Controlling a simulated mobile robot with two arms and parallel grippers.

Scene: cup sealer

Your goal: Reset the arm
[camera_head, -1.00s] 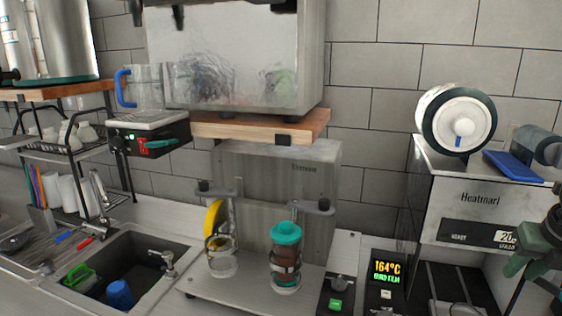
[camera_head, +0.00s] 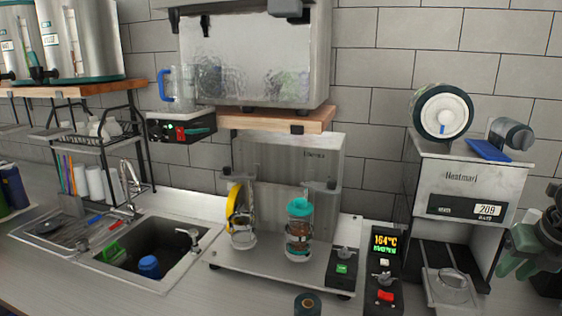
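My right gripper (camera_head: 527,250) shows at the right edge, beside the cup sealer marked Heatmarl (camera_head: 464,190). My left gripper is not in view.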

